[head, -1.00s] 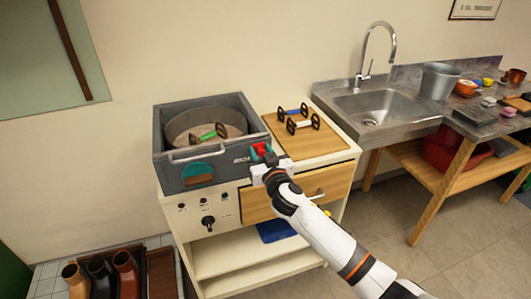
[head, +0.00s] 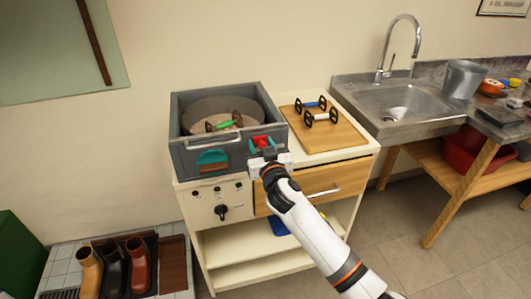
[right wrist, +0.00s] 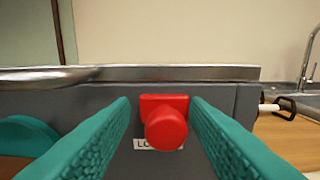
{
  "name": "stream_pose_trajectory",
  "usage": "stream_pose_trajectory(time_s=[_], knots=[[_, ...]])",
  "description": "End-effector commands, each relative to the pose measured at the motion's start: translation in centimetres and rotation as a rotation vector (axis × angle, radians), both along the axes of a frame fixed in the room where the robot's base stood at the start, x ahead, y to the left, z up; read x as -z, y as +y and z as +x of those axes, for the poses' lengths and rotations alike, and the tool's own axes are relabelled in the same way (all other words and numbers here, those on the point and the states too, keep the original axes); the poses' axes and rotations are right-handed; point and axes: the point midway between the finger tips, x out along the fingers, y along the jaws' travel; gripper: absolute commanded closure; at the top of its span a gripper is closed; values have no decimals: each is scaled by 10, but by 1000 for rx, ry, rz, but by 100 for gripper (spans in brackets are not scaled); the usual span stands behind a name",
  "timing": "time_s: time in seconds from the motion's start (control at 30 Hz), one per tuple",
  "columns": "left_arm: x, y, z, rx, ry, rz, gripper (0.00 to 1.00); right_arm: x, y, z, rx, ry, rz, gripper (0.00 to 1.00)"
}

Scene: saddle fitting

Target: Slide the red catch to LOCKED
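The red catch (right wrist: 165,122) is on the grey front wall of the box (right wrist: 225,98), near that wall's right end. In the head view the catch (head: 261,142) shows between my fingers. A white label (right wrist: 147,143) starting with "LO" lies just below and behind the catch, its right part covered by the knob. My right gripper (right wrist: 160,102) has its two teal fingers apart, one on each side of the catch; the right finger looks very close to it. Contact cannot be told. My left gripper is not in view.
The box stands on a cream cabinet (head: 250,261) and holds a round pan (head: 205,110) with a green-handled piece. A metal handle (head: 207,144) juts from the box front. A wooden board (head: 336,138) with two handled pieces lies right; a sink (head: 395,103) is beyond.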

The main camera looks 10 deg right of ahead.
Motion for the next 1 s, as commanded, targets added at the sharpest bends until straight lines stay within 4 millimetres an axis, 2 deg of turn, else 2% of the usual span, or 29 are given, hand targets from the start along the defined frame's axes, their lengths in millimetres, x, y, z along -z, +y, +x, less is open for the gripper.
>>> stream_pose_trajectory(time_s=[0.17,0.4,0.6,0.8,1.0], knots=[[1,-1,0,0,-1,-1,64,2,1,-22,-5,1,3,60],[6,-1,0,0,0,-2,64,3,-2,-70,-2,1,2,60],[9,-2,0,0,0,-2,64,2,-3,-103,-2,2,3,60],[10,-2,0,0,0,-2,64,1,-4,-117,0,2,1,60],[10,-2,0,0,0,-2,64,1,-5,-118,1,2,1,60]])
